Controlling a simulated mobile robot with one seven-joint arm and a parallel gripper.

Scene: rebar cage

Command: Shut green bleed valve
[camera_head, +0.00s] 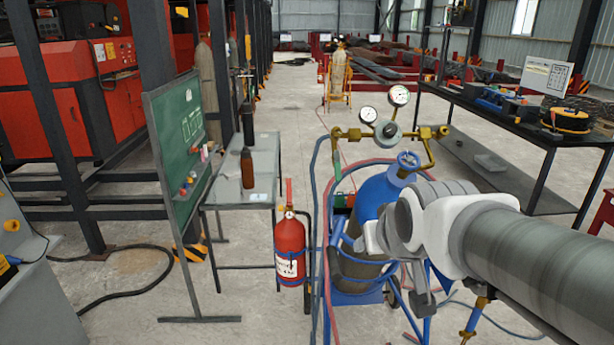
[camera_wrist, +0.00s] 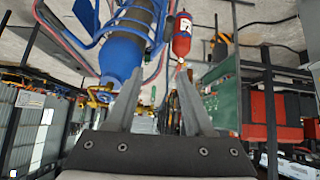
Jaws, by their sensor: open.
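A blue gas cylinder (camera_head: 376,192) stands on a blue cart in the head view. Its brass regulator (camera_head: 350,133) carries two round gauges (camera_head: 399,95) and a grey-green round knob (camera_head: 389,131). A small green part (camera_head: 338,173) hangs below the left brass fitting, on the hose; I cannot tell which green part is the bleed valve. My gripper is largely hidden behind my wrist in the head view, right of the cylinder. In the wrist view my gripper (camera_wrist: 156,78) has its fingers apart and empty, with the inverted cylinder (camera_wrist: 121,55) behind them.
A red fire extinguisher (camera_head: 290,247) stands left of the cart. A grey table (camera_head: 262,160) and a green board (camera_head: 178,140) are further left. A dark workbench (camera_head: 490,112) stands at back right. Hoses (camera_head: 330,230) hang around the cart.

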